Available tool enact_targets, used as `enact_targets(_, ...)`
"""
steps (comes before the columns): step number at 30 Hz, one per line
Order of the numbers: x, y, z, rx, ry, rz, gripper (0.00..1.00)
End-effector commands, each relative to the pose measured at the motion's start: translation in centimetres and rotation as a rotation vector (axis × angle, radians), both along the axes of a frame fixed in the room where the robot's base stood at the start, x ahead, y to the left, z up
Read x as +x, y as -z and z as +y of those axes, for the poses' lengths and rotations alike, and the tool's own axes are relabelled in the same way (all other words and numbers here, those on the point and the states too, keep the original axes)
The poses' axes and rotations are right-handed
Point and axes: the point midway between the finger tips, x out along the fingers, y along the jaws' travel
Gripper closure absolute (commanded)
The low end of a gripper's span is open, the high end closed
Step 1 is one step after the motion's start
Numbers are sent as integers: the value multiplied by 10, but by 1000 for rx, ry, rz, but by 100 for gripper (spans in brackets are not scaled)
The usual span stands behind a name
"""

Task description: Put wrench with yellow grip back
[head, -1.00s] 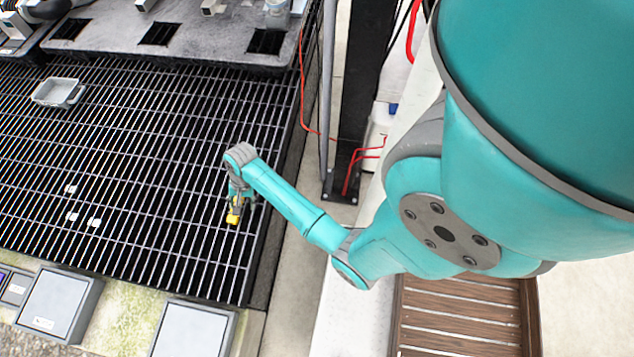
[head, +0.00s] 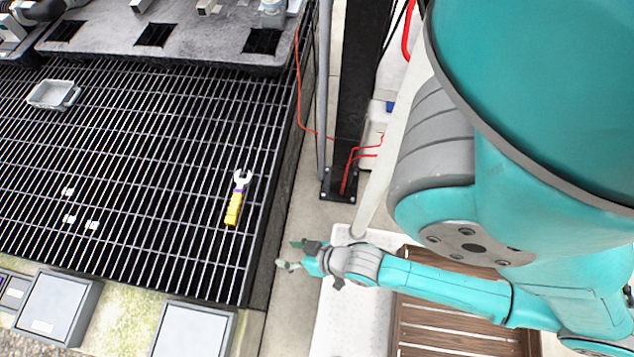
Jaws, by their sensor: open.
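The wrench with the yellow grip (head: 234,207) lies on the dark metal grating (head: 150,190) near its right edge. Its pale open jaw end points up in the picture and a purple band shows between jaw and grip. My gripper (head: 285,257) is open and empty. It is to the right of and below the wrench in the picture, over the pale floor strip beside the grating, apart from the wrench.
A grey tray (head: 54,95) and several small white pieces (head: 92,225) lie on the grating. A grey panel with square openings (head: 170,35) is at the back. A black post (head: 355,100) with red cables stands right of the grating. Grey boxes (head: 62,305) line the front. A slatted wooden pallet (head: 460,318) is at lower right.

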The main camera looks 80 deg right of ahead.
Motion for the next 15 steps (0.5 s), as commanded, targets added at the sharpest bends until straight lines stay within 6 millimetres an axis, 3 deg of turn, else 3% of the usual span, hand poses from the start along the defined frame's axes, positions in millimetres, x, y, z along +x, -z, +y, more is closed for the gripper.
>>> enact_targets(3, -27, -48, 9, -91, -84, -89, 42)
enact_targets(9, -57, -132, 20, -234, -204, -245, 42)
enact_targets(15, -71, -185, 25, -316, -268, -344, 42)
